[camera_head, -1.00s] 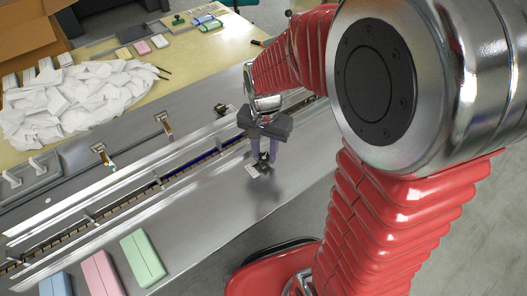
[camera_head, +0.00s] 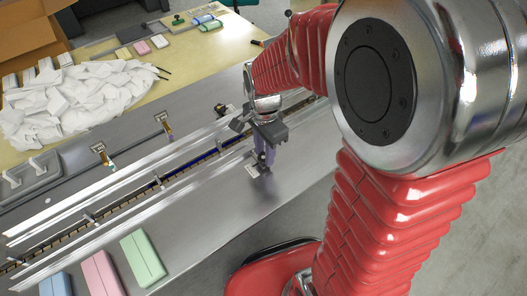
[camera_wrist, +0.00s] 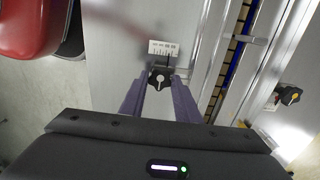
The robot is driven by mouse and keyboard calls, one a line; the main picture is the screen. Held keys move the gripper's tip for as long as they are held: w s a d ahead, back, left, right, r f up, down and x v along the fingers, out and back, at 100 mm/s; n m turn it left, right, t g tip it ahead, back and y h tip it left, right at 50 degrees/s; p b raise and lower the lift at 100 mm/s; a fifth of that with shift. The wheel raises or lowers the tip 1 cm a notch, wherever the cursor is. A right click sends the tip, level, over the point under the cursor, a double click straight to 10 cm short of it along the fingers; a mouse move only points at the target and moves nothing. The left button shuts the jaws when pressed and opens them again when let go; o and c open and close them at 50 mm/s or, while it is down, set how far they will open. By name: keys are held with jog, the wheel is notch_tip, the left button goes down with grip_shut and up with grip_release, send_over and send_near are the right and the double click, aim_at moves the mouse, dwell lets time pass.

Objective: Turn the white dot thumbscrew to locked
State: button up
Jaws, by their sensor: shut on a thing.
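The thumbscrew (camera_wrist: 160,75) is a small black knob with a pale mark, in the wrist view on the bare metal plate beside a white label with tick marks (camera_wrist: 163,48). My gripper (camera_wrist: 160,88) is shut on it, one purple-grey finger on each side. In the head view my gripper (camera_head: 263,168) points down at the plate and its fingers largely hide the knob. I cannot read a locked or unlocked mark.
Another black knob with a yellow mark (camera_wrist: 288,95) sits across the rail and slotted channel (camera_wrist: 232,62). Green (camera_head: 143,258) and pink (camera_head: 102,272) packs lie on the metal deck at lower left. White wrappers (camera_head: 75,100) are heaped at far left.

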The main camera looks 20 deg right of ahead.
jog(key=shift+s+f, duration=0.15)
jog(key=shift+s, duration=0.1)
jog(key=o, duration=1)
jog(key=shift+w, duration=0.15)
jog(key=shift+o, duration=0.2)
jog(key=shift+r, duration=0.2)
notch_tip(320, 180, up, 14)
jog(key=shift+f, duration=0.25)
